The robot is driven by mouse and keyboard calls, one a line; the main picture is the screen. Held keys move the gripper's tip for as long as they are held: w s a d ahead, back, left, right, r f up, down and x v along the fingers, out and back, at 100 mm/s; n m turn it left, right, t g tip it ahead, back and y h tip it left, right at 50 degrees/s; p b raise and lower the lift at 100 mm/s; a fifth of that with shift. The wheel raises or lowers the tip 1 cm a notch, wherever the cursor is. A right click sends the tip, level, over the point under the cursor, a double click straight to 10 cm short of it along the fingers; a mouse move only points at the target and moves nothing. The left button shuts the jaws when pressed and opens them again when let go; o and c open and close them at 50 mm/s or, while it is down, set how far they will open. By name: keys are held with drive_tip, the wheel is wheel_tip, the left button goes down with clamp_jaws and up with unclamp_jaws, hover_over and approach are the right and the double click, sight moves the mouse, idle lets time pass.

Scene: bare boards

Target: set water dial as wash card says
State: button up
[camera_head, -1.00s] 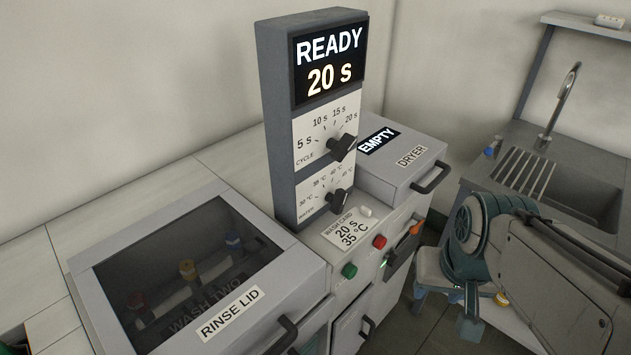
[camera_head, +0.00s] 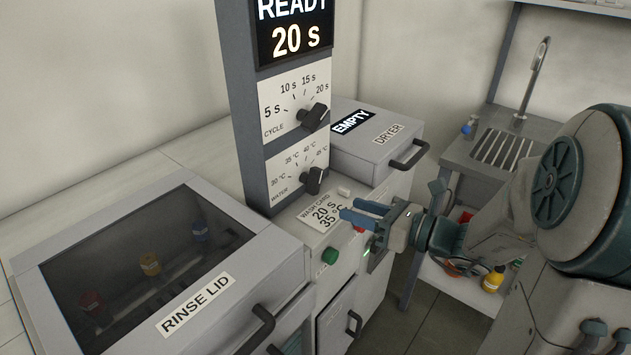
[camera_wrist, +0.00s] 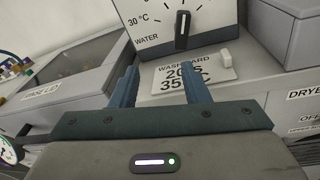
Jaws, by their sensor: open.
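The water dial (camera_head: 315,180) is a black bar knob on a white panel marked 30 to 45 °C, low on the grey column. It also shows in the wrist view (camera_wrist: 182,30), standing nearly upright; most marks there are cut off, so I cannot tell its exact setting. The wash card (camera_head: 318,221) lies on the ledge below and reads 20 s, 35 °C; my gripper partly covers it in the wrist view (camera_wrist: 220,75). My gripper (camera_head: 349,209) is open and empty above the ledge, in front of and below the dial, apart from it.
The cycle dial (camera_head: 314,117) sits above the water dial, under a screen (camera_head: 292,38) reading READY 20 s. A small white block (camera_head: 344,192) is by the card. A green button (camera_head: 330,256) is on the front. The rinse lid (camera_head: 230,270) is left, the dryer (camera_head: 408,135) right.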

sight(320, 181)
drive_tip(key=w+a, duration=0.3)
drive_tip(key=w+a+m+t, duration=0.1)
drive_tip(key=w+a, duration=0.2)
drive_tip(key=w, duration=0.1)
drive_tip(key=w+a+m+t, duration=0.1)
drive_tip(key=w+a, duration=0.2)
drive_tip(key=shift+w+b, duration=0.2)
drive_tip(key=shift+b, duration=0.15)
clamp_jaws()
